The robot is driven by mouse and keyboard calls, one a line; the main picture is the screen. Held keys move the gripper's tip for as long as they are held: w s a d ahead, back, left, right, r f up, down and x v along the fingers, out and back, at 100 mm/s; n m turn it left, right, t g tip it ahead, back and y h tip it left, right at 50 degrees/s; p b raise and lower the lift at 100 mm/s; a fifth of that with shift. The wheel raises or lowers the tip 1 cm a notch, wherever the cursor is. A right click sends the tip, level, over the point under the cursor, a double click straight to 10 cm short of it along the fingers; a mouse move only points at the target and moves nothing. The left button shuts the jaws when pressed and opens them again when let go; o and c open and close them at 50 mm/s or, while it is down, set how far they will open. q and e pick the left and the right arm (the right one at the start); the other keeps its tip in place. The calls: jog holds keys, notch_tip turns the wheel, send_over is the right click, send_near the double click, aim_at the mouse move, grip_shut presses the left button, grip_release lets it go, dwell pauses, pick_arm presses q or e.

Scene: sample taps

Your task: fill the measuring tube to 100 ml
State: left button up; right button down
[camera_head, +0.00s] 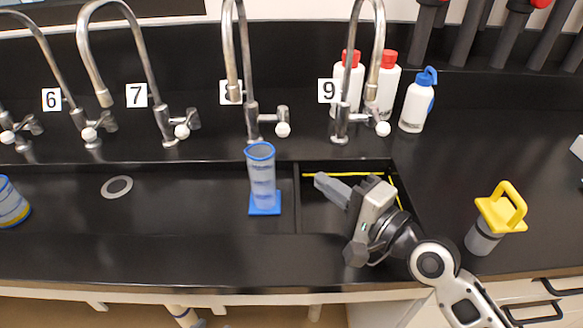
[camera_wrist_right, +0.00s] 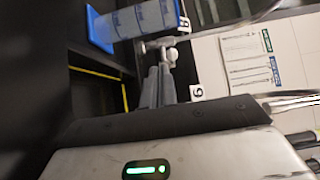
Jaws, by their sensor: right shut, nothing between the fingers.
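The measuring tube (camera_head: 263,180) is a clear bluish cylinder with a blue rim and a square blue base. It stands upright in the sink trough in front of the tap (camera_head: 252,118) between taps 7 and 9; whether its mouth is exactly under the spout I cannot tell. Any water level in it is not readable. My right gripper (camera_head: 324,184) is shut and empty, to the right of the tube and apart from it, over the small right basin. In the right wrist view, the closed fingers (camera_wrist_right: 160,84) point toward a tap, with the tube (camera_wrist_right: 150,18) at the top. My left gripper is not in view.
Tap 6 (camera_head: 88,128), tap 7 (camera_head: 172,122) and tap 9 (camera_head: 345,125) line the back. White bottles (camera_head: 417,105) stand behind the right basin. A yellow-handled object (camera_head: 500,208) stands on the right counter. A blue-rimmed container (camera_head: 10,204) is at far left. The left trough is mostly clear.

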aim_at(263, 179)
jog(key=w+a, duration=0.1)
jog(key=a+p, duration=0.1)
jog(key=a, duration=0.1)
jog(key=w+a, duration=0.1)
jog(key=a, duration=0.1)
jog(key=shift+w, duration=0.35)
jog(key=shift+a, duration=0.4)
jog(key=shift+a+p, duration=0.25)
jog(key=shift+p, duration=0.05)
